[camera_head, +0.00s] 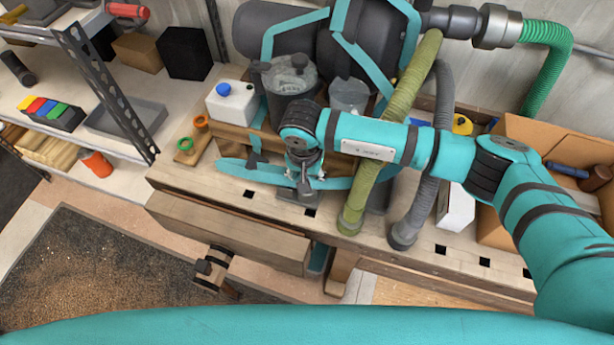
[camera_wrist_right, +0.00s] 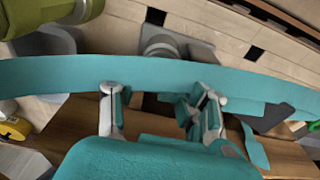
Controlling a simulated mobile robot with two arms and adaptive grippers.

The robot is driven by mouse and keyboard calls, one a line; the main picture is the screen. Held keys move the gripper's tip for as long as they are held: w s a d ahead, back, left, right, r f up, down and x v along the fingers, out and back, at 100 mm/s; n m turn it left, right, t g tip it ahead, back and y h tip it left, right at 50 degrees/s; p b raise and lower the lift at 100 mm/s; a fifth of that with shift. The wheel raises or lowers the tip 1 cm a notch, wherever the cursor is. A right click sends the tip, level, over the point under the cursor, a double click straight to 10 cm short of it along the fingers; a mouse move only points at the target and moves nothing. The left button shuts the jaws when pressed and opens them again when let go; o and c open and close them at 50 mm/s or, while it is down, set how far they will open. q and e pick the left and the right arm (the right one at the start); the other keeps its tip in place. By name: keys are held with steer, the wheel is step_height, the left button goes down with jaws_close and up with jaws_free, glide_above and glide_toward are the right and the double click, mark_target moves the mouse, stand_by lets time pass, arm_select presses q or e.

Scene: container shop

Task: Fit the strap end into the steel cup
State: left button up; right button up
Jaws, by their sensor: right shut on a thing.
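The teal strap (camera_head: 240,173) runs as a curved band over the front of the bench in the head view. In the right wrist view the strap (camera_wrist_right: 60,75) crosses the whole picture at my fingers. My right gripper (camera_head: 304,172) is shut on the strap; its fingers (camera_wrist_right: 157,100) show in the wrist view. A grey steel cup (camera_wrist_right: 160,45) stands on a square grey plate (camera_wrist_right: 200,52) just beyond the strap, partly hidden by it. In the head view the plate (camera_head: 290,194) lies under my gripper. I cannot tell whether strap and cup touch. My left gripper is out of view.
A grey pot (camera_head: 290,78) and a white bottle (camera_head: 232,104) stand behind my gripper. An olive hose (camera_head: 382,160) and a grey hose (camera_head: 430,170) hang close on the right. A cardboard box (camera_head: 560,140) is farther right. The bench's front left (camera_head: 185,175) is clear.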

steer(key=shift+f, duration=0.25)
steer(key=o, duration=1.3)
steer(key=shift+r, duration=0.15)
step_height(320, 180, up, 12)
steer(key=s, duration=0.1)
steer(key=shift+s+a, duration=0.15)
steer(key=shift+a, duration=0.05)
steer(key=shift+f, duration=0.2)
